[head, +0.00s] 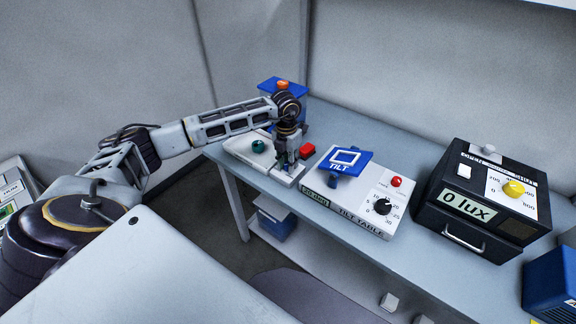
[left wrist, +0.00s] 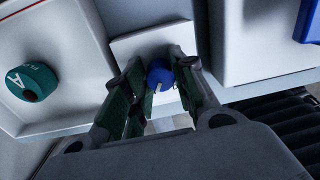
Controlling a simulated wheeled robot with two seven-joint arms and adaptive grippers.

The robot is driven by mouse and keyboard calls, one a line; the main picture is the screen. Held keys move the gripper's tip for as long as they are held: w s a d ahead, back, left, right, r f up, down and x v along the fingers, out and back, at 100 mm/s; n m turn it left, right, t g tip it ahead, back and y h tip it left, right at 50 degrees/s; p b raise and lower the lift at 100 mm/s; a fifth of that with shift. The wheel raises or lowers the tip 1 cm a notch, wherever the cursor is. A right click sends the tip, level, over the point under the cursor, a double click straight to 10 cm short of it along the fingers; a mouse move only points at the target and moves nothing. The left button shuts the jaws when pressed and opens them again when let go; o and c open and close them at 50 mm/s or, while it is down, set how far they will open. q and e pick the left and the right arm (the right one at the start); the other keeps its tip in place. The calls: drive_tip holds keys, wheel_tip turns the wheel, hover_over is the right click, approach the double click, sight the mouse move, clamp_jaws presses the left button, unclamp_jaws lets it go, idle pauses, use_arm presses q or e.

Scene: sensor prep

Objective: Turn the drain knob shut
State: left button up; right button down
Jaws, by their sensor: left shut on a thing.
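A small round blue knob (left wrist: 160,74) with a pale mark sits on a white panel (left wrist: 158,38) in the left wrist view; no label shows, but it appears to be the drain knob. My left gripper (left wrist: 157,82) points at the panel, with one finger on each side of the knob, shut on it. In the head view my left gripper (head: 287,160) reaches down over the white device (head: 236,146) at the bench's left end, hiding the blue knob. My right gripper is in neither view.
A teal knob (left wrist: 28,84) marked A is beside the gripper; it is also left of it in the head view (head: 258,146). A red part (head: 307,150) is close on the right. The tilt table (head: 366,212) and black 0 lux box (head: 470,240) stand further right.

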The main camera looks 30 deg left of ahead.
use_arm(q)
drive_tip(key=shift+w+m+b, duration=0.1)
drive_tip(key=shift+m+b, duration=0.2)
drive_tip(key=shift+m, duration=0.6)
drive_tip(key=shift+m+b, duration=0.35)
drive_tip(key=shift+m, duration=0.15)
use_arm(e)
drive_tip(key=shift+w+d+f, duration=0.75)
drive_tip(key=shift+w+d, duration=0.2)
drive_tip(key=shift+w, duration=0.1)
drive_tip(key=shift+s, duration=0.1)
